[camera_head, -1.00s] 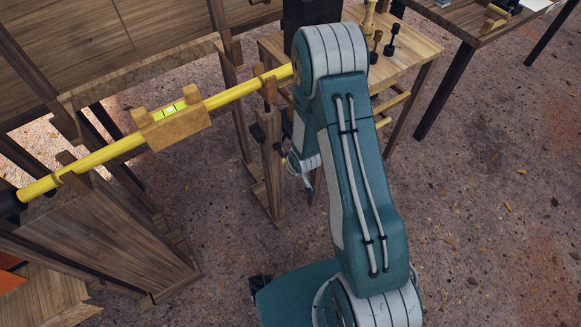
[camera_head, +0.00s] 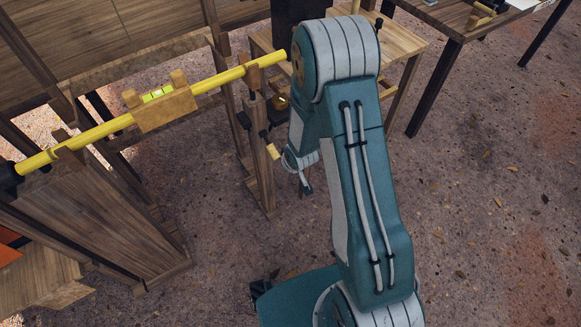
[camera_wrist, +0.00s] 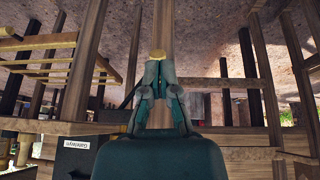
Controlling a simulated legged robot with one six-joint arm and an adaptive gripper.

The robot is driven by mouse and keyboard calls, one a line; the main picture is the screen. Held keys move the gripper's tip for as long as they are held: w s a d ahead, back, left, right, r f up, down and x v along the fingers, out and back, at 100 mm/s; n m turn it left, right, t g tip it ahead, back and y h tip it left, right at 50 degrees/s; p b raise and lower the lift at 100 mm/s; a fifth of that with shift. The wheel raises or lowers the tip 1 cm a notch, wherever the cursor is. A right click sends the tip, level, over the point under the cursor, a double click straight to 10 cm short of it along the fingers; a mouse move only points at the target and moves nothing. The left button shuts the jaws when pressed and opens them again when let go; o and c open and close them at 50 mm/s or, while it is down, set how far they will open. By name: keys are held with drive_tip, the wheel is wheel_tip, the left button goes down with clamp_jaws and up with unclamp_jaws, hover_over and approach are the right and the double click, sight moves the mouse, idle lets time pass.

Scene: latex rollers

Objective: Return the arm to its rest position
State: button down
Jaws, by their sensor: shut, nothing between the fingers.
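My teal arm (camera_head: 370,200) stands folded in the head view, its elbow high at the upper middle. Part of its wrist end (camera_head: 301,160) shows beside the upper arm, near a wooden post. My gripper (camera_wrist: 159,72) is shut and empty in the wrist view, with its fingers together. A small yellowish block shows just past the fingertips; I cannot tell whether it touches them.
A yellow roller (camera_head: 105,130) spans wooden supports, with a wooden level (camera_head: 165,109) on it. A wooden post (camera_head: 262,175) stands close by my wrist. A wooden table (camera_head: 405,45) is behind the arm. The ground (camera_head: 480,220) at right is open.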

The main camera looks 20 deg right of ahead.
drive_tip(key=shift+a, duration=0.25)
drive_tip(key=shift+d, duration=0.15)
drive_tip(key=s+d+r+m+h, duration=0.1)
drive_tip(key=s+r, duration=0.1)
drive_tip(key=r, duration=0.9)
drive_tip(key=s+d+r+m, duration=0.1)
drive_tip(key=s+r, duration=0.1)
drive_tip(key=r, duration=0.9)
drive_tip(key=s+r+m, duration=0.1)
drive_tip(key=s+r, duration=1.4)
drive_tip(key=s, duration=0.4)
drive_tip(key=shift+s+a, duration=0.2)
drive_tip(key=shift+a, duration=0.1)
